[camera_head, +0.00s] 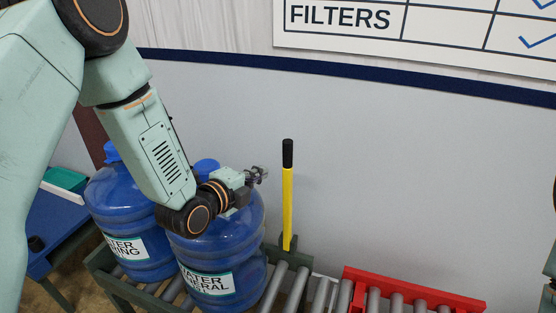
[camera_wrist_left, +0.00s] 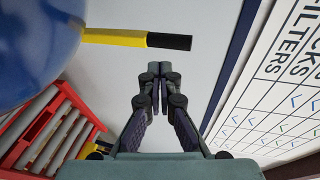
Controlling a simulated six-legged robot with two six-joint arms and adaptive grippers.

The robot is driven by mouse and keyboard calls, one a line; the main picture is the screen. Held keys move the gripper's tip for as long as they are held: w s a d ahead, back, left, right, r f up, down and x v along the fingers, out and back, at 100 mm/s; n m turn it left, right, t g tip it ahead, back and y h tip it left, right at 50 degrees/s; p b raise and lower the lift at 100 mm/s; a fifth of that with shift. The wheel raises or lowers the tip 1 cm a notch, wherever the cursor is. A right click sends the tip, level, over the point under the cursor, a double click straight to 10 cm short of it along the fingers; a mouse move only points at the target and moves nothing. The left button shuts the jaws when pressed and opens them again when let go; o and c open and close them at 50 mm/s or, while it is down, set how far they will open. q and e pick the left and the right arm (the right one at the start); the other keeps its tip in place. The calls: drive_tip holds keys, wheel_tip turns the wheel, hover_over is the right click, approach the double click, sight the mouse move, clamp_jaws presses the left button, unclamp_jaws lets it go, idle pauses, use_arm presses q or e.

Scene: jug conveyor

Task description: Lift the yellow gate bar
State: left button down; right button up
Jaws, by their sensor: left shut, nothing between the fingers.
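The yellow gate bar (camera_head: 287,207) stands upright with a black grip (camera_head: 288,153) at its top, at the edge of the roller conveyor. In the left wrist view the bar (camera_wrist_left: 114,37) lies across the upper part, with its black end (camera_wrist_left: 169,41) to the right. My left gripper (camera_head: 262,174) is just left of the bar in the head view, apart from it. In the wrist view the left gripper (camera_wrist_left: 158,84) is shut and empty, its fingertips below the bar's black end. The foot of the bar is partly hidden. My right gripper is not clearly shown.
Two blue water jugs stand on the rollers: one (camera_head: 222,244) under my left wrist, another (camera_head: 125,215) behind to the left. A red-framed roller section (camera_head: 450,300) is at the lower right. A light grey wall panel (camera_head: 400,180) stands behind. Space right of the bar is free.

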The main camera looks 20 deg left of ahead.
sight(285, 148)
use_arm(q)
drive_tip(key=x, duration=0.3)
drive_tip(key=p+x, duration=0.1)
drive_tip(key=x, duration=0.1)
drive_tip(key=r+x, duration=0.1)
drive_tip(key=x, duration=0.2)
drive_tip(key=shift+w+d, duration=0.15)
drive_tip(key=shift+w, duration=0.35)
drive_tip(key=shift+s+r, duration=0.1)
drive_tip(key=shift+s, duration=0.05)
drive_tip(key=w+b, duration=0.1)
drive_tip(key=w, duration=0.2)
drive_tip(key=w+b, duration=0.1)
drive_tip(key=w, duration=0.2)
drive_tip(key=shift+d+r, duration=0.15)
drive_tip(key=shift+s+r, duration=0.15)
drive_tip(key=shift+s, duration=0.1)
